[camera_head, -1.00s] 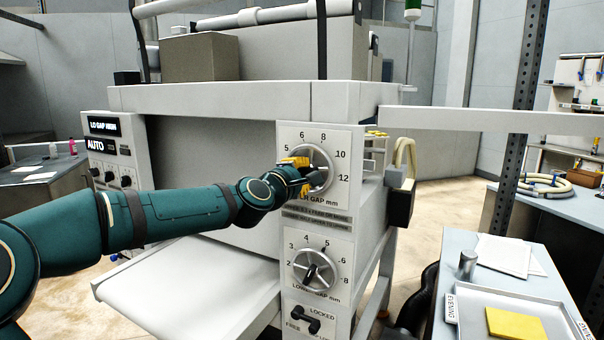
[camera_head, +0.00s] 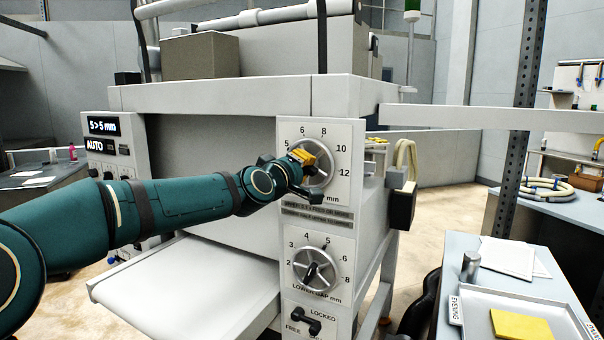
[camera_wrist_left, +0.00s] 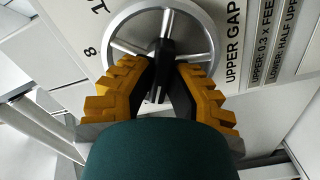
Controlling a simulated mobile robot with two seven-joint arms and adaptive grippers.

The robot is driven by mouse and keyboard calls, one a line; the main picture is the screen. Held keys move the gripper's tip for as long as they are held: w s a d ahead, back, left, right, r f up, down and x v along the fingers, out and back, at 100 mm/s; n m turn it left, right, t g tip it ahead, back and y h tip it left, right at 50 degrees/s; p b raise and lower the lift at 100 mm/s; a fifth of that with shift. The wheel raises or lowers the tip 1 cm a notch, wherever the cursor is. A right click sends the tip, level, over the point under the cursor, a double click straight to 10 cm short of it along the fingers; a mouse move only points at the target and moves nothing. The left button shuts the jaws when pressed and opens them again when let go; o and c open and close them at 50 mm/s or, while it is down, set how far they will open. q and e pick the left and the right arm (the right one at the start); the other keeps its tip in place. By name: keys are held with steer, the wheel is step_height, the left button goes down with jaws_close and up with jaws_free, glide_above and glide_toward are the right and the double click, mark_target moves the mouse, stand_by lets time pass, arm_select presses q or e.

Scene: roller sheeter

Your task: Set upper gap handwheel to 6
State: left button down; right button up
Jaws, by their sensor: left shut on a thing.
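The upper gap handwheel (camera_head: 322,167) is a silver spoked wheel on the white panel, ringed by numbers from 5 to 12. It also shows in the left wrist view (camera_wrist_left: 202,25), with a dark pointer bar across its middle. My left gripper (camera_head: 310,160), with yellow ridged fingers, is at the wheel. In the left wrist view its fingers (camera_wrist_left: 163,75) are closed around the dark bar. The gripper hides part of the wheel, so the exact setting is hard to read. The display (camera_head: 102,124) reads "5>5 mm". My right gripper is not in view.
The lower gap handwheel (camera_head: 314,268) sits below on the same panel, above a LOCKED/FREE lever (camera_head: 305,320). A white feed table (camera_head: 185,285) juts out at left. A side table with a tray (camera_head: 480,305) stands at right.

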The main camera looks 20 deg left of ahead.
arm_select(q)
steer(key=m, duration=0.2)
steer(key=m+b, duration=0.1)
steer(key=m, duration=0.1)
steer(key=shift+r+m, duration=0.2)
steer(key=shift+m, duration=2)
steer(key=shift+r, duration=0.1)
steer(key=c, duration=1)
jaws_free()
steer(key=shift+o, duration=0.3)
steer(key=shift+f, duration=0.2)
steer(key=s+a, duration=0.2)
steer(key=s, duration=0.9)
steer(key=shift+s, duration=0.35)
steer(key=shift+a, duration=0.1)
